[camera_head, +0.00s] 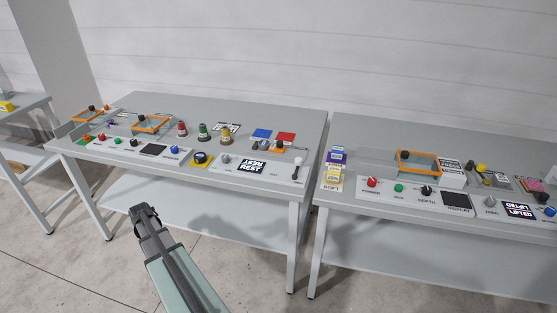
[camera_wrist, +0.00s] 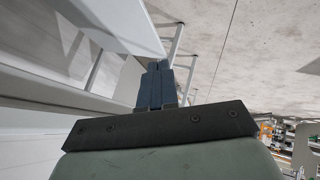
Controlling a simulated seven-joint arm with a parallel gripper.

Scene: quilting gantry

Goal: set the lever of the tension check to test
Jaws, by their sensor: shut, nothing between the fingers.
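A light panel (camera_head: 236,174) lies at the front right of the left table. It carries a grey knob (camera_head: 225,159), a dark display (camera_head: 252,167) whose lower line reads REST, and a small lever (camera_head: 297,167) at its right end. The lever looks about upright; its small lettering is unreadable. My gripper (camera_head: 143,210) is in front of the left table, well left of the lever and apart from it. It is shut and empty. In the wrist view, my gripper (camera_wrist: 159,66) points toward table legs and floor; the lever is not seen there.
The left table (camera_head: 262,107) also holds stack lights, a yellow-based black button (camera_head: 201,158), orange-framed boxes and coloured pads. A right table (camera_head: 400,134) stands beyond a narrow gap, with its own controls and a LIFTED display (camera_head: 519,211). The floor in front is clear.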

